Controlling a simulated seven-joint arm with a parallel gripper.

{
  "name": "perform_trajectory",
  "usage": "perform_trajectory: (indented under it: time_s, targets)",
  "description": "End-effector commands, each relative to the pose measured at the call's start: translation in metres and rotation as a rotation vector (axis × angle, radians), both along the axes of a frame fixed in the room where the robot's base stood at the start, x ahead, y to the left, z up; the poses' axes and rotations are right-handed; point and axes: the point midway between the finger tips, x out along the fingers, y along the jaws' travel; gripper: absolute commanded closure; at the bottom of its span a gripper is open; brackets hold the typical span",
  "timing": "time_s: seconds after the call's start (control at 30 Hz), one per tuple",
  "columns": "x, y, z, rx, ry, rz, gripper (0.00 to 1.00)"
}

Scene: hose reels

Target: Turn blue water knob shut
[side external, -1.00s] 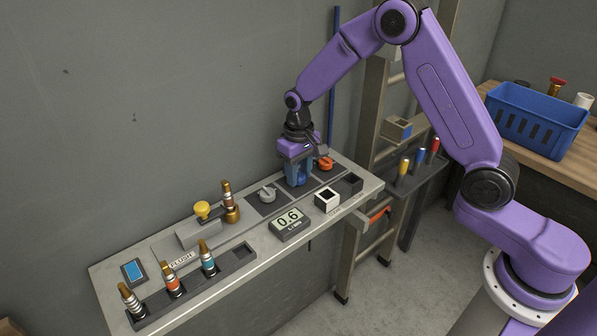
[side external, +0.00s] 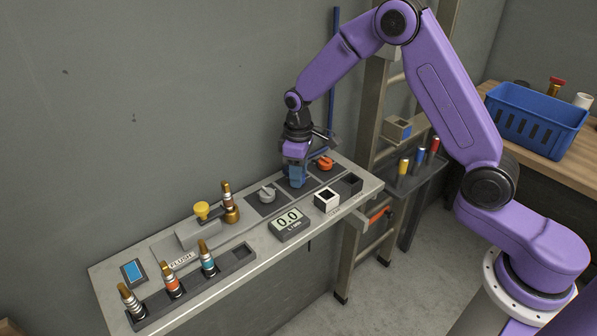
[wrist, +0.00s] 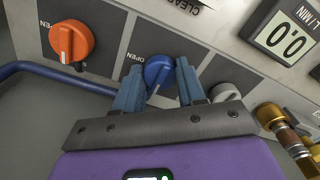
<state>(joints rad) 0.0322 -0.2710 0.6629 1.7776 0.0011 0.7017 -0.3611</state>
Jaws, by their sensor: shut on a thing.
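The blue knob (wrist: 158,72) sits on a dark plate marked OPEN, between an orange knob and a grey-white knob in the wrist view. My gripper (wrist: 160,88) has its two blue fingers around the blue knob, one on each side, and is shut on it. In the side external view my gripper (side external: 297,176) points down at the bench over the middle dark plate, and its fingers hide the blue knob there.
The orange knob (side external: 326,163) is just right of my gripper and the grey knob (side external: 267,194) just left. Several nozzles stand in a rack (side external: 238,257) at the bench's left.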

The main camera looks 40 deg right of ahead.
Motion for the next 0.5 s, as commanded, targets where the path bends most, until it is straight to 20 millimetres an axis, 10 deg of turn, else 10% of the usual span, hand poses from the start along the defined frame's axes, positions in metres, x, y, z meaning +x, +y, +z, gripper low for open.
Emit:
perform_trajectory:
  time_s: [0.33, 0.37, 0.4, 0.5]
  targets:
    - [0.0004, 0.0001, 0.0009, -0.001, -0.002, 0.007, 0.91]
    - [0.0004, 0.0001, 0.0009, -0.001, -0.002, 0.007, 0.57]
    - [0.0004, 0.0001, 0.0009, -0.001, -0.002, 0.007, 0.44]
    - [0.0003, 0.0001, 0.0007, -0.001, -0.002, 0.006, 0.35]
